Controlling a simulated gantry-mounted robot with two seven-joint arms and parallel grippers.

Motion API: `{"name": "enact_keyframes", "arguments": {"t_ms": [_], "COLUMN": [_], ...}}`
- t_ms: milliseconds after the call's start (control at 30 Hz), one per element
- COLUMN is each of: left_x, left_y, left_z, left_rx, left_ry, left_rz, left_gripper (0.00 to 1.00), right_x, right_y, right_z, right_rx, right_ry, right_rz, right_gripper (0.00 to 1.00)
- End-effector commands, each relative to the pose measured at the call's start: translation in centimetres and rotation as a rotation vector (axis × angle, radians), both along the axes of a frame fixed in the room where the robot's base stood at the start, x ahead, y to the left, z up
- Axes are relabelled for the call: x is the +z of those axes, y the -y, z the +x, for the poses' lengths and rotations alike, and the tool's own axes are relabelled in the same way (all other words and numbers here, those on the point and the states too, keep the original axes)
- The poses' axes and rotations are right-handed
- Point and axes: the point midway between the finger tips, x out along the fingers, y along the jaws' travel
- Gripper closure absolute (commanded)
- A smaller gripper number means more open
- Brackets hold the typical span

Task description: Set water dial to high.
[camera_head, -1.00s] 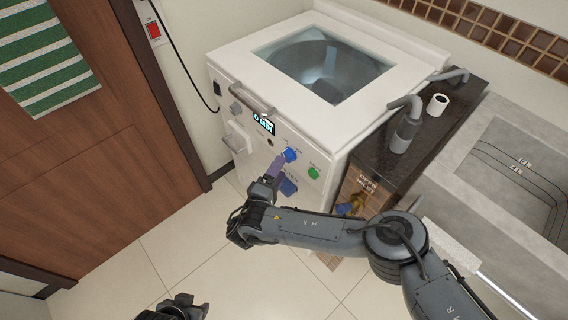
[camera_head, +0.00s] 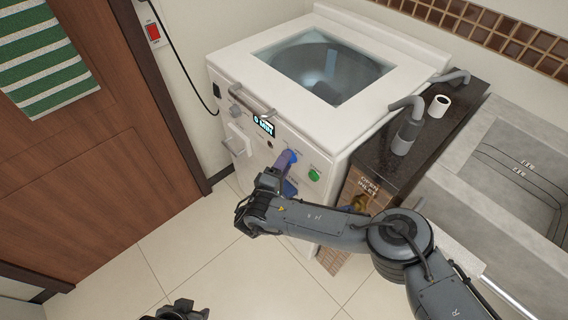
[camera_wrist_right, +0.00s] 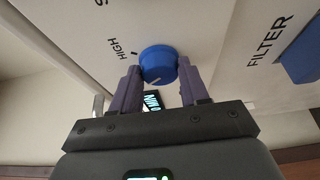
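The blue round water dial (camera_head: 287,157) is on the white machine's front panel, left of a green button. My right gripper (camera_head: 281,166) is at the dial. Its purple fingers (camera_wrist_right: 160,77) stand apart, one on each side of the dial; firm contact cannot be told. My left gripper (camera_head: 183,310) is dark at the bottom edge, its fingers unclear.
The white machine (camera_head: 345,128) has a handle (camera_head: 252,100) and a lit display (camera_head: 264,126). A green button (camera_head: 314,175) is right of the dial. A blue part marked FILTER (camera_wrist_right: 300,58) is at the right. The tiled floor (camera_head: 140,255) is clear.

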Motion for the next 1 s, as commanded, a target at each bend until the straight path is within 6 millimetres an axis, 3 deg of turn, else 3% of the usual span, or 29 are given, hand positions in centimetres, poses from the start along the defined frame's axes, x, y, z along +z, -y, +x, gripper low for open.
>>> {"name": "enact_keyframes", "arguments": {"t_ms": [100, 467, 1000], "left_x": [0.0, -1.4, -8.9], "left_y": [0.0, -0.2, -0.3], "left_z": [0.0, 0.0, 0.0], "left_rx": [0.0, -0.006, -0.007], "left_ry": [0.0, 0.0, 0.001], "left_rz": [0.0, 0.009, 0.011], "left_gripper": [0.57, 0.57, 0.57], "right_x": [0.0, -0.4, -1.2], "right_y": [0.0, 0.0, -0.1], "right_z": [0.0, 0.0, 0.1], "right_rx": [0.0, 0.001, 0.002], "right_ry": [0.0, 0.051, 0.384], "right_rz": [0.0, 0.045, 0.339], "right_gripper": [0.86, 0.86, 0.86]}}
